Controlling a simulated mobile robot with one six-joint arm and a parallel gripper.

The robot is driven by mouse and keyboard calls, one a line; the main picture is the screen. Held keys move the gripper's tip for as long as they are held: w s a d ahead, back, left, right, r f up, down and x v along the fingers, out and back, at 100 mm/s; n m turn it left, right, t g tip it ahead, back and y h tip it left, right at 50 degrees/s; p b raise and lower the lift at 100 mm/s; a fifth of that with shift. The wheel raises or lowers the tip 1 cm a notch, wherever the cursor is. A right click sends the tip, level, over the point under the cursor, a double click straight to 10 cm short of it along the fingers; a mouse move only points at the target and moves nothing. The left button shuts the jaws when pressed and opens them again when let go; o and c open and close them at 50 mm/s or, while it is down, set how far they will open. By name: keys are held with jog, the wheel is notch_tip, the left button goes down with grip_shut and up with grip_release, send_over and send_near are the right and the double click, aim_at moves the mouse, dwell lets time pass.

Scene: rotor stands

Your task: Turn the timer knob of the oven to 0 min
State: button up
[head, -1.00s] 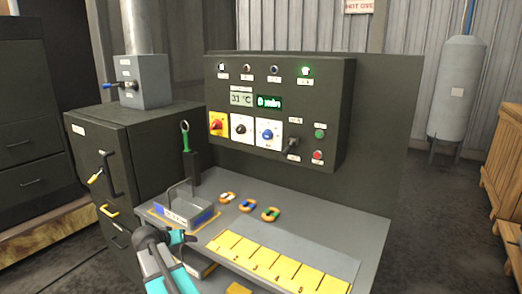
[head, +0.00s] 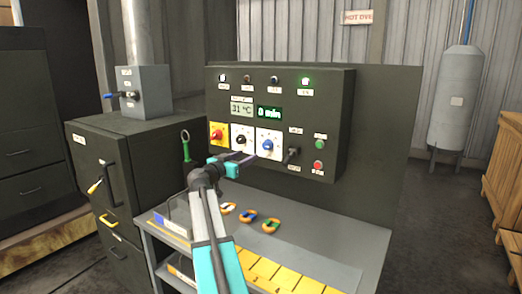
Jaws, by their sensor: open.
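The oven's control panel (head: 330,120) stands behind the bench. It has a red knob on a yellow plate (head: 217,134), a black knob on a white plate (head: 242,139) and a blue knob on a white plate (head: 267,146). Their labels are too small to read; the blue knob sits below the green display (head: 269,113), which reads "0 min". A second display (head: 241,109) reads 31 °C. My gripper (head: 247,157) is open and empty, just in front of and below the black and blue knobs. I see no contact with either.
A black lever switch (head: 292,155) sits right of the blue knob, with green (head: 320,144) and red (head: 318,165) buttons beyond.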

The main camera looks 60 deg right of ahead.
aim_at(265, 146)
jog(key=shift+d, duration=0.1)
jog(key=d+p, duration=0.4)
jog(key=d, duration=0.8)
jog(key=shift+d+p, duration=0.1)
jog(key=shift+p, duration=0.2)
jog(key=shift+d, duration=0.75)
jog(key=shift+c, duration=0.2)
